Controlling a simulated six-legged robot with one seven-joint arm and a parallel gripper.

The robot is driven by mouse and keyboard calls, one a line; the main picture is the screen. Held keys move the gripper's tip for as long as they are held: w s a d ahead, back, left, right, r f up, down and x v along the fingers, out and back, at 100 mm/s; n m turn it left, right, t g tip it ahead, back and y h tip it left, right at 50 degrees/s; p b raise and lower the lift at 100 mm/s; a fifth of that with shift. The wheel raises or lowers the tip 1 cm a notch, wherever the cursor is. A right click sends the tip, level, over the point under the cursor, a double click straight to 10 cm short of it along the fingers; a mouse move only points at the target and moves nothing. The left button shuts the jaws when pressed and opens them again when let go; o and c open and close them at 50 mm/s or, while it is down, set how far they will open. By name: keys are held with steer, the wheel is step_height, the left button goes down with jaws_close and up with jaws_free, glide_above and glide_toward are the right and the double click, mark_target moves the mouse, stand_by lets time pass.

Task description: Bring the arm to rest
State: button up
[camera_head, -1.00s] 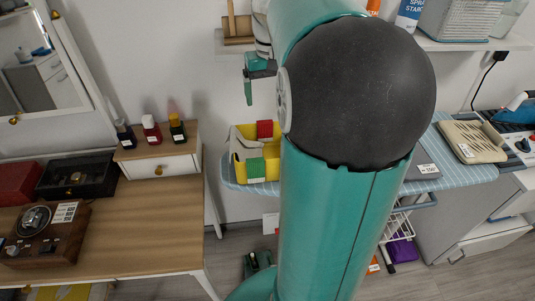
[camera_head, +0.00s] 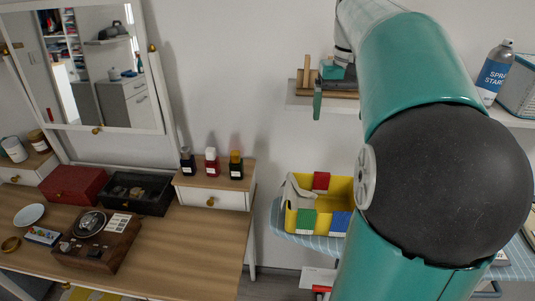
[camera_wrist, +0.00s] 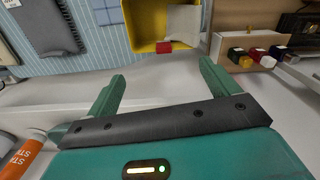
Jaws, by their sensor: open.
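My teal arm fills the right half of the head view, its large dark joint nearest the camera. My gripper (camera_head: 320,88) shows small beyond it, in front of the wall shelf, partly hidden by the arm. In the wrist view my gripper (camera_wrist: 162,72) has its two teal fingers wide apart with nothing between them. A yellow bin (camera_wrist: 147,28) with a pale cloth and a red block lies beyond the fingertips, apart from them.
The wall shelf (camera_head: 300,101) is close to my gripper. The yellow bin (camera_head: 340,190) stands on a blue striped ironing board (camera_head: 284,232). A wooden dressing table (camera_head: 180,245) with boxes, bottles and a mirror (camera_head: 90,60) is at left. A spray bottle (camera_head: 492,73) stands at right.

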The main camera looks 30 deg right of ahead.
steer(key=shift+a, duration=0.1)
steer(key=s+a+f+n+t+h, duration=0.1)
steer(key=s+a+f+n+t, duration=0.15)
steer(key=a, duration=1.25)
steer(key=s+a+f+n+t+y, duration=0.1)
steer(key=s+a+f+n+t, duration=0.1)
steer(key=s+a+f, duration=0.6)
steer(key=a+f+t, duration=0.1)
steer(key=a+f, duration=0.1)
steer(key=a, duration=0.1)
steer(key=shift+a+n, duration=0.35)
steer(key=shift+a, duration=0.05)
steer(key=shift+s, duration=0.1)
steer(key=shift+c, duration=0.5)
